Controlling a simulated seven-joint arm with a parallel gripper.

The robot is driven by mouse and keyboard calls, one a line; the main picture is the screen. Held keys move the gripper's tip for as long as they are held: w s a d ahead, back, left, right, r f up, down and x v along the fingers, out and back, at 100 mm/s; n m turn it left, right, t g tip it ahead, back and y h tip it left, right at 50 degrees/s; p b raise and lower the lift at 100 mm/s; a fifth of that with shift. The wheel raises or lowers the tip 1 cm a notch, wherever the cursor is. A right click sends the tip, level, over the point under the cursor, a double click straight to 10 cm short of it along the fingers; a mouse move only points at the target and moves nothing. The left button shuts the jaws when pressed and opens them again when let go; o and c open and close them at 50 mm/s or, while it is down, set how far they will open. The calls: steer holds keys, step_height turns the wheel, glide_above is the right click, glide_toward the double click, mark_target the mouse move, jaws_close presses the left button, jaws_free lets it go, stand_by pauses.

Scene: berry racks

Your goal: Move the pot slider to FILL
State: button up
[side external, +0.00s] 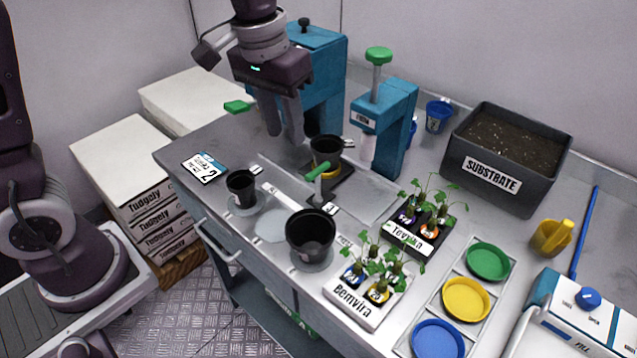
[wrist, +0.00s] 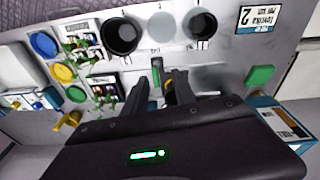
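The pot slider (side external: 344,176) is a dark carriage in a metal track, bearing a black pot (side external: 326,148) with a yellow band below it, beside the blue press. In the wrist view the green handle (wrist: 155,75) shows beyond the gap between my fingers. My gripper (side external: 283,138) points down, open and empty, left of the handle and above the track. It also shows in the wrist view (wrist: 162,90). The track's small labels are too small to read, so I cannot tell which is FILL.
Two black pots (side external: 241,188) (side external: 311,232) stand near the front edge. A blue press with a green knob (side external: 379,55) rises behind the slider. A green lever (side external: 238,106) is beside my gripper. Seedling trays (side external: 424,240) and a substrate bin (side external: 510,150) are to the right.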

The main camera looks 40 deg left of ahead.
steer(key=g, duration=0.2)
glide_toward(317, 197)
steer(key=shift+f, duration=0.1)
step_height(317, 197, down, 7)
steer(key=shift+w+f, duration=0.1)
steer(key=shift+f, duration=0.1)
steer(key=shift+c, duration=0.4)
jaws_close()
steer(key=shift+a, duration=0.1)
stand_by(0.5)
